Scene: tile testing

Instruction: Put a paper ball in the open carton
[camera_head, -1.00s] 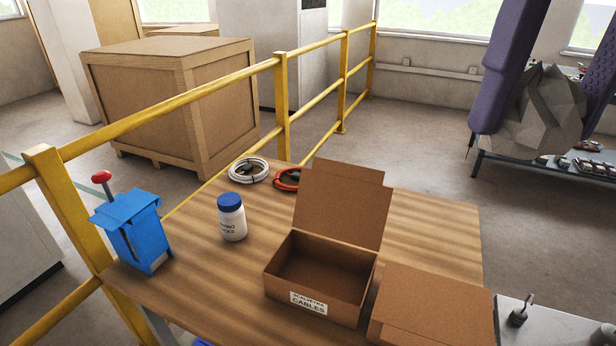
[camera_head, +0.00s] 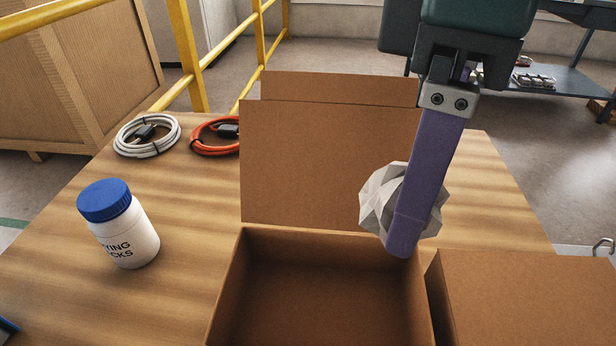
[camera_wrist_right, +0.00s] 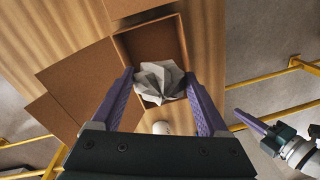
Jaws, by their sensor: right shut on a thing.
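The grey-white faceted paper ball (camera_head: 379,204) is in my right gripper (camera_head: 408,222), whose purple fingers are shut on it. In the head view one finger covers part of the ball, and the other finger is hidden. The open carton (camera_head: 330,270) is a brown box on the table with its lid raised at the back. The ball is held at the carton's back right, in front of the lid. In the right wrist view the ball (camera_wrist_right: 157,82) sits between the fingertips and overlaps the carton's opening. My left gripper (camera_wrist_right: 247,121) shows at the right of that view, its jaws unclear.
A closed brown carton (camera_head: 520,295) stands right of the open one. A white jar with a blue lid (camera_head: 120,225) stands on the wooden table (camera_head: 190,205) at left. A white cable coil (camera_head: 147,136) and an orange one (camera_head: 214,137) lie behind. A yellow railing (camera_head: 185,60) runs beyond.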

